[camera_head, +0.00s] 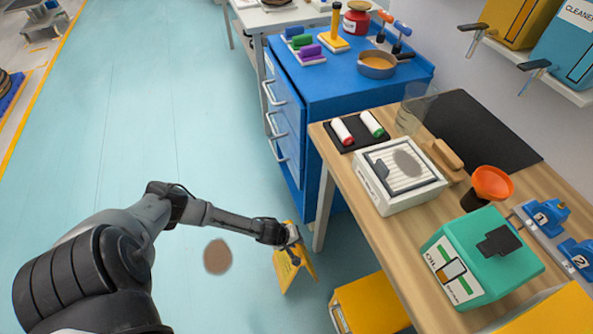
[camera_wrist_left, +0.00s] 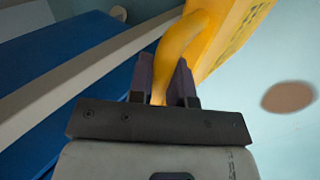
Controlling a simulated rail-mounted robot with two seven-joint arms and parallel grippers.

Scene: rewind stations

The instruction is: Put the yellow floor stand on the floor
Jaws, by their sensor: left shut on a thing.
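The yellow floor stand (camera_head: 291,270) is an A-shaped sign near the front leg of the wooden table. My left gripper (camera_head: 290,234) is shut on its top, with the arm stretched out from the left. In the left wrist view the fingers (camera_wrist_left: 163,84) close around the curved yellow handle (camera_wrist_left: 181,45) of the stand, and a yellow panel with dark print shows beyond it. The stand looks roughly upright; I cannot tell whether its lower edges touch the floor (camera_head: 130,120). My right gripper is not in view.
A brown patch (camera_head: 217,257) lies on the floor left of the stand. The wooden table (camera_head: 335,160) and a yellow box (camera_head: 368,306) stand close on the right. A blue drawer cabinet (camera_head: 305,135) is behind. The floor to the left is clear.

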